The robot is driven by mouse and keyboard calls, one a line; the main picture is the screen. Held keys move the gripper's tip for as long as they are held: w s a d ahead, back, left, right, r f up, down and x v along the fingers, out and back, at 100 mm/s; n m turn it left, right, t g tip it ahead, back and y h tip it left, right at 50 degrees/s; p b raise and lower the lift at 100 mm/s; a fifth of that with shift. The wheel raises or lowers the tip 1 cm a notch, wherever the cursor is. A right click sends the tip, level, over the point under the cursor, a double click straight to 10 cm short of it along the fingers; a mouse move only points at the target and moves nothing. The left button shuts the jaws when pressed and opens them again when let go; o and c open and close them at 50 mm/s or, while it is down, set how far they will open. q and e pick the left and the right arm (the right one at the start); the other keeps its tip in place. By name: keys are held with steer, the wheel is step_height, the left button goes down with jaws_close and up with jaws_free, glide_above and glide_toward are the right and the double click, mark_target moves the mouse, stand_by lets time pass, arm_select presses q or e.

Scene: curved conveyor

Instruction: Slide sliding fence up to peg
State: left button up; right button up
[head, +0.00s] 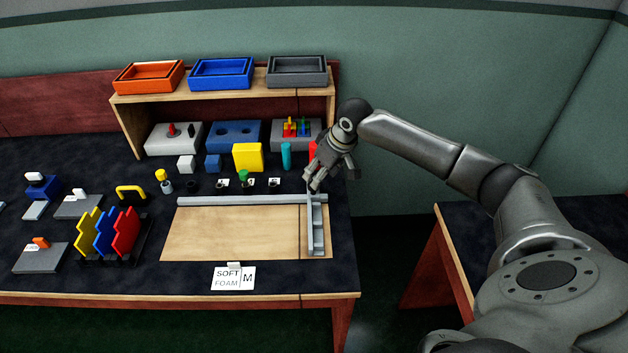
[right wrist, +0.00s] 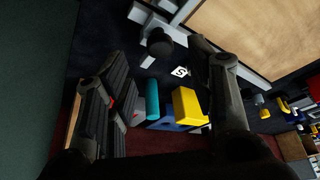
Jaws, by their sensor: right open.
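The sliding fence (head: 317,228) is a grey bar lying front to back on the right end of a light wooden board (head: 235,232). A long grey rail (head: 240,200) runs along the board's back edge. My right gripper (head: 315,184) is open, just behind and above the fence's back end. In the right wrist view its spread fingers (right wrist: 160,56) frame a dark rounded piece (right wrist: 158,42) close to the grey fence (right wrist: 150,18). I cannot tell whether they touch. I cannot tell which part is the peg. My left gripper is not in view.
Behind the board stand a yellow block (head: 248,157), a teal cylinder (head: 286,155) and several small dark pieces. A wooden shelf (head: 222,91) holds orange, blue and grey trays. Coloured upright plates (head: 104,232) stand left of the board. The board's middle is clear.

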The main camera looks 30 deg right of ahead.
steer(key=x, duration=0.3)
steer(key=shift+w+f, duration=0.25)
steer(key=shift+f, duration=0.05)
steer(key=shift+x, duration=1.15)
steer(key=shift+c, duration=1.2)
steer(key=c, duration=0.5)
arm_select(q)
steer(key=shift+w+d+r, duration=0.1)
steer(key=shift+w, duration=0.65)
arm_select(e)
jaws_close()
